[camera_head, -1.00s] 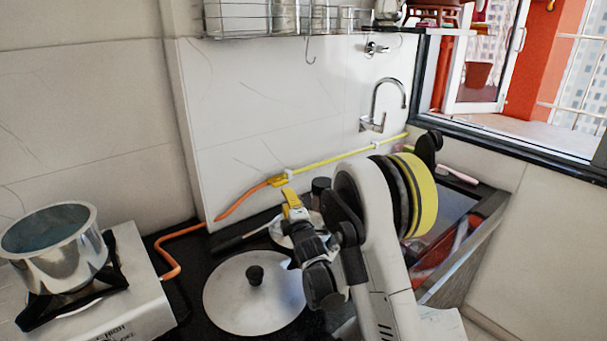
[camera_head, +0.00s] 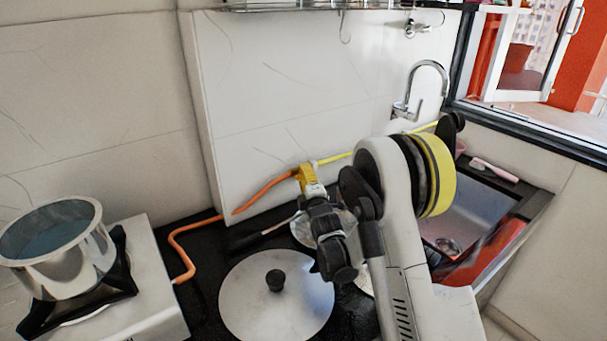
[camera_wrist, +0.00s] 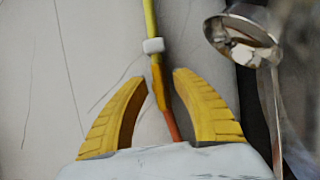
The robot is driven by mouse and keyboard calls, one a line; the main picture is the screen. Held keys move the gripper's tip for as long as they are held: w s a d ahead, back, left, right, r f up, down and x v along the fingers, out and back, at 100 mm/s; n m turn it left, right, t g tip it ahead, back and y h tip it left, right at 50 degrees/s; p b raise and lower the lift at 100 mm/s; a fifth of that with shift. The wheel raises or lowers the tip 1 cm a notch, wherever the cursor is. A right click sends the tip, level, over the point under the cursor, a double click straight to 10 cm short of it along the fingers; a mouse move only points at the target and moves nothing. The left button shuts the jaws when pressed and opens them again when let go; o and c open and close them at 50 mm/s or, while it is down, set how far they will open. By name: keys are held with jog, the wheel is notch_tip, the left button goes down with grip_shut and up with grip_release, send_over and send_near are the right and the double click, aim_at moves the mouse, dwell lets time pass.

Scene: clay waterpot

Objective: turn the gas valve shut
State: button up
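A yellow gas pipe (camera_head: 335,157) runs along the wall and meets an orange hose (camera_head: 265,190) at a yellow fitting, the gas valve. In the head view my gripper (camera_head: 306,172) covers most of that joint. In the wrist view the valve (camera_wrist: 158,84) lies between the two yellow fingers of my gripper (camera_wrist: 159,78), below a white clip (camera_wrist: 153,45) on the pipe. The fingers are apart, with a gap on each side of the valve. The valve's handle cannot be made out.
A steel pot (camera_head: 55,240) stands on the stove (camera_head: 140,300) at left. A pan lid (camera_head: 245,300) lies on the black counter below my arm. A faucet (camera_head: 428,85) and sink (camera_head: 485,210) are at right. A blurred metal object (camera_wrist: 240,38) shows at the wrist view's upper right.

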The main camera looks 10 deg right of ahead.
jog(key=shift+s, duration=0.1)
grip_shut()
jog(key=shift+m, duration=0.3)
jog(key=m+g+p, duration=0.1)
jog(key=m, duration=0.2)
jog(key=shift+r+g+y, duration=0.15)
jog(key=shift+g+y, duration=0.15)
jog(key=shift+g, duration=0.1)
jog(key=m+g+y+p, duration=0.1)
jog(key=m, duration=0.2)
jog(key=shift+m+p, duration=0.35)
jog(key=shift+m, duration=0.05)
jog(key=m+g+y, duration=0.1)
jog(key=m, duration=0.2)
jog(key=shift+g+y+p, duration=0.35)
jog(key=shift+g+y, duration=0.05)
jog(key=shift+m+g+y, duration=0.4)
jog(key=shift+m+y, duration=0.4)
jog(key=shift+m, duration=0.7)
